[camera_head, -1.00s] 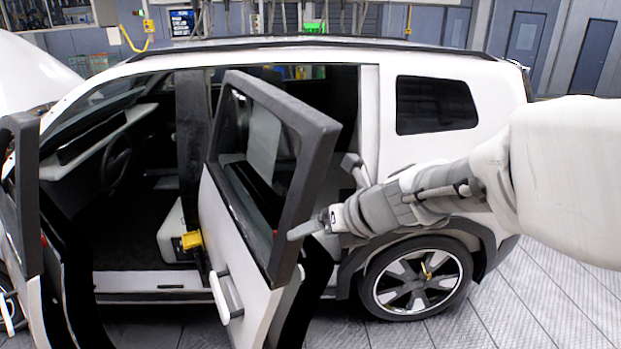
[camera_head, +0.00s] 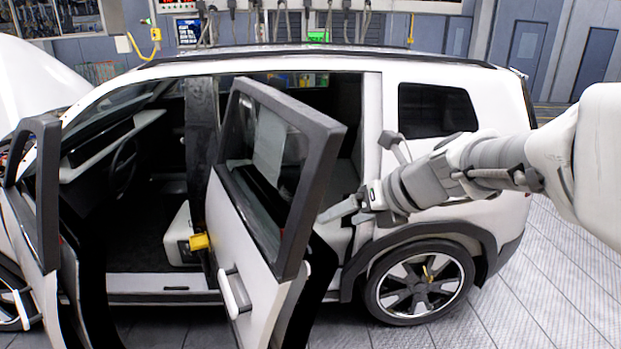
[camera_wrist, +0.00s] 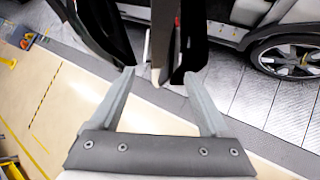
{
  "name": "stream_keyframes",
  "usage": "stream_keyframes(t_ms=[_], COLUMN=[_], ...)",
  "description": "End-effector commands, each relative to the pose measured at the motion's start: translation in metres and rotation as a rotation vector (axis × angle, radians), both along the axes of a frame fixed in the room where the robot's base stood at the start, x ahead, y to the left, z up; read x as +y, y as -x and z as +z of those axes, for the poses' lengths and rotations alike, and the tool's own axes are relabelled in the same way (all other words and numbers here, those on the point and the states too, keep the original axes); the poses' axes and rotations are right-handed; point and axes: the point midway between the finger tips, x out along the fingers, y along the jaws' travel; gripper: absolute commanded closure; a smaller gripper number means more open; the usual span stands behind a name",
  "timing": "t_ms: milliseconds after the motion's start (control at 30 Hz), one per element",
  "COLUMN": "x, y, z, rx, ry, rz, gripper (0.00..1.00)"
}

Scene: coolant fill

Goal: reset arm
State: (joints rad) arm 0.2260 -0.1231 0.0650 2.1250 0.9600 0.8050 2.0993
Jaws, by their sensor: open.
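My gripper (camera_head: 352,206) is at the end of my arm, which reaches in from the right in the head view. It is beside the rear edge of the open rear door (camera_head: 262,185) of the white car (camera_head: 430,90). In the wrist view my gripper (camera_wrist: 160,95) has its two grey fingers spread wide with nothing between them. Dark door edges show beyond the fingertips. I cannot tell whether a finger touches the car or the door.
The front door (camera_head: 38,200) also stands open at the left. A rear wheel (camera_head: 420,283) is below my arm. A yellow buckle-like part (camera_head: 199,242) shows inside the car.

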Motion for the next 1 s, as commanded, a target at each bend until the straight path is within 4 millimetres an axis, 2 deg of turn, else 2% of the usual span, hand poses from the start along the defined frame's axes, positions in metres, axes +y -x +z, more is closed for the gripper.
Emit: stream_keyframes(t_ms=[333,467,567,700,1000], x=[0.000,0.002,0.003,0.002,-0.016], y=[0.001,0.012,0.031,0.064,0.130], z=[0.000,-0.005,-0.014,-0.030,-0.065], rx=[-0.004,-0.050,-0.129,-0.267,-0.529], ry=[0.007,0.089,0.234,0.499,1.034], rz=[0.006,0.090,0.242,0.536,1.219], gripper=[0.20,0.20,0.20,0.20,0.20])
